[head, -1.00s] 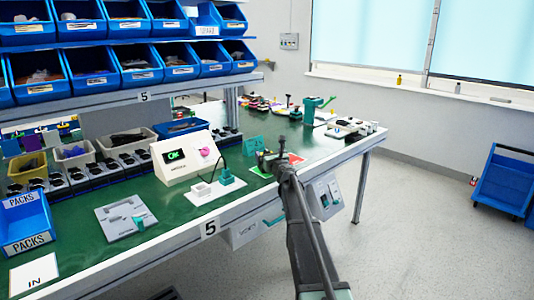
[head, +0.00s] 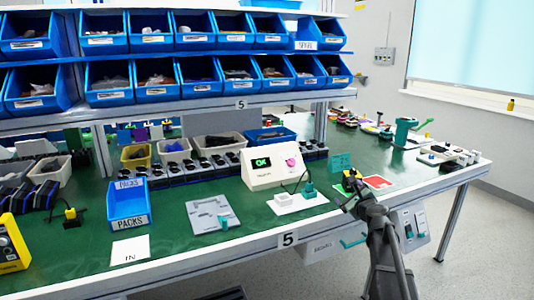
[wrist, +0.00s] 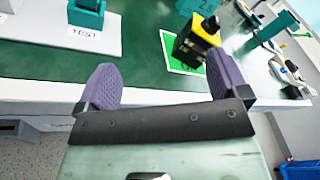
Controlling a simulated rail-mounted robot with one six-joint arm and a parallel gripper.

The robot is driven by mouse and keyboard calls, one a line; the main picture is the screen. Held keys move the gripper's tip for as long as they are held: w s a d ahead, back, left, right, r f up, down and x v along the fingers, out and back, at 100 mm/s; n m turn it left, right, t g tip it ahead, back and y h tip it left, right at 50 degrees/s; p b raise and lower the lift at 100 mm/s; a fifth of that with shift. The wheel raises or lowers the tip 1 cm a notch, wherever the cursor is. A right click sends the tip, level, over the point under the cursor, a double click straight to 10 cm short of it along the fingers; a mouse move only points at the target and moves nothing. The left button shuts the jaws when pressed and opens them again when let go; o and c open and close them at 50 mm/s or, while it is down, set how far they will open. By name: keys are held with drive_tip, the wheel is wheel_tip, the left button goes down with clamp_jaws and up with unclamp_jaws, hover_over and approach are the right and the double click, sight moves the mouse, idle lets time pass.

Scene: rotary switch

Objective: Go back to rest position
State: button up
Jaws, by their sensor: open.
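My gripper (head: 353,192) is at the front edge of the green table, at the end of my arm. In the wrist view its two purple fingers (wrist: 164,82) are wide apart with nothing between them. A yellow and black block with a black knob on top (wrist: 197,40) stands on a green-marked card, beyond the fingers and apart from them. In the head view the yellow block (head: 351,175) is partly hidden behind my gripper.
A red card (head: 378,182) lies right of the gripper. Blue bins (head: 165,79) fill the shelves above. Floor in front is clear at right.

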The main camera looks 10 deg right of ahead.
drive_tip(key=s+a+f+n+g+y, duration=0.1)
drive_tip(key=s+a+f+n, duration=0.1)
drive_tip(key=a+n, duration=0.1)
drive_tip(key=s+a+f+n+g+y+b, duration=0.1)
drive_tip(key=s+a+n+g, duration=0.1)
drive_tip(key=s+a+n, duration=0.1)
drive_tip(key=s+a+f+n+g+y, duration=0.1)
drive_tip(key=s+a+f+n+g, duration=0.1)
drive_tip(key=a+n, duration=0.3)
drive_tip(key=shift+s+a+f+y, duration=0.3)
drive_tip(key=shift+s+a, duration=0.45)
drive_tip(key=shift+a, duration=0.1)
drive_tip(key=s+a+f+n+g+h+b, duration=0.1)
drive_tip(key=s+a+f+n+g, duration=0.3)
drive_tip(key=s, duration=0.4)
drive_tip(key=s+a+f+n+g+h, duration=0.1)
drive_tip(key=s+f+n+g+h, duration=0.15)
drive_tip(key=s+n, duration=0.45)
drive_tip(key=s+a+f+n+g+b, duration=0.1)
drive_tip(key=s+a+f+n+g, duration=0.3)
drive_tip(key=s, duration=0.4)
wheel_tip(320, 180, up, 24)
drive_tip(key=s+d+n+g+h+p, duration=0.1)
drive_tip(key=s+p, duration=0.1)
drive_tip(key=p, duration=2.2)
drive_tip(key=shift+s+d+f, duration=0.2)
drive_tip(key=shift+s+d, duration=0.1)
drive_tip(key=shift+d, duration=0.05)
drive_tip(key=shift+h, duration=0.25)
